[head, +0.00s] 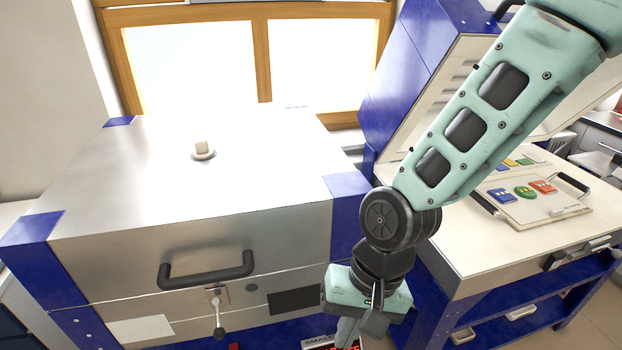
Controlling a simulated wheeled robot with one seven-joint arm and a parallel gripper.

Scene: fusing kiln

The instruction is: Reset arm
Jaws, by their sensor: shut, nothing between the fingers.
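My arm comes in from the upper right, and my gripper (348,335) hangs at the bottom middle, pointing down. Its fingers are together with nothing seen between them, and the tips run close to the bottom edge of the picture. It is in front of the right part of the closed kiln (130,190), a steel box with blue corners. I cannot tell whether it touches anything there.
The kiln's dark handle (207,270) and a small latch (218,315) stick out at its front. At right, a second kiln has its blue lid (415,70) raised. A white board (535,210) with coloured glass pieces lies there. A window (265,60) is behind.

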